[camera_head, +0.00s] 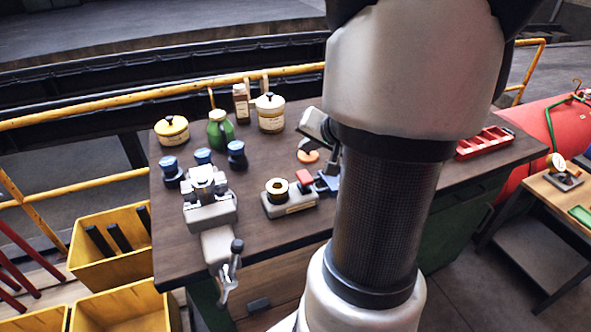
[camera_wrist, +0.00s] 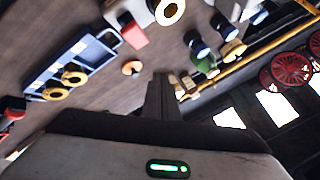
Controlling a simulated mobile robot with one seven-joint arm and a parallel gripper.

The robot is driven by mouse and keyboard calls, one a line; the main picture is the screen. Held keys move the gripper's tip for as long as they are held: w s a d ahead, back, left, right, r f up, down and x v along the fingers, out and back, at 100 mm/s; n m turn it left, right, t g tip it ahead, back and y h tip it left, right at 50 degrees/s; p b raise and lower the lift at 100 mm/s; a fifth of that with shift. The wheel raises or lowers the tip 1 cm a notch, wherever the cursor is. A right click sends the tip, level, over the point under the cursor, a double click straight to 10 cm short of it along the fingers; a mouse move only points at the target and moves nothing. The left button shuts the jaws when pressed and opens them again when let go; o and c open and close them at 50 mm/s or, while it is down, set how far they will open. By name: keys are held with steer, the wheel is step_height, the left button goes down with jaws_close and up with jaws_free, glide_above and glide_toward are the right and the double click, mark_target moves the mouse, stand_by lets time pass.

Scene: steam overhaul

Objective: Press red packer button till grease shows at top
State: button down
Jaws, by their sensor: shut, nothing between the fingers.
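The packer (camera_head: 290,204) is a grey block on the workbench with a brass-coloured ring (camera_head: 277,187) on top. Its red button (camera_head: 304,177) is at its right end and also shows in the wrist view (camera_wrist: 133,34), at upper left. The ring shows at the top edge of the wrist view (camera_wrist: 169,11). My gripper (camera_wrist: 160,80) is shut and empty, above the bench and apart from the button. In the head view, part of it shows behind the packer, beside my arm. I cannot make out grease at the ring.
A blue tray with brass rings (camera_wrist: 76,52) lies near the button, partly hidden by my arm in the head view. An orange disc (camera_head: 308,156) lies behind the packer. A vise (camera_head: 209,210), a green bottle (camera_head: 220,130) and several pots stand left and behind.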

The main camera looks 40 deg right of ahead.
steer(key=shift+s+r+p, duration=0.15)
steer(key=shift+r+p, duration=1.2)
steer(key=shift+p, duration=0.75)
steer(key=shift+f, duration=0.15)
steer(key=b, duration=0.6)
glide_above(303, 175)
steer(key=s, duration=0.2)
step_height(303, 175, down, 8)
steer(key=shift+w+r, duration=0.1)
steer(key=shift+r, duration=0.15)
steer(key=shift+f+b, duration=0.65)
steer(key=shift+b, duration=0.3)
steer(key=shift+a+f+b, duration=0.1)
steer(key=shift+f+b, duration=1.35)
steer(key=shift+b, duration=0.65)
steer(key=shift+r, duration=0.1)
steer(key=shift+r+p, duration=0.95)
steer(key=shift+r, duration=0.4)
steer(key=shift+r, duration=0.1)
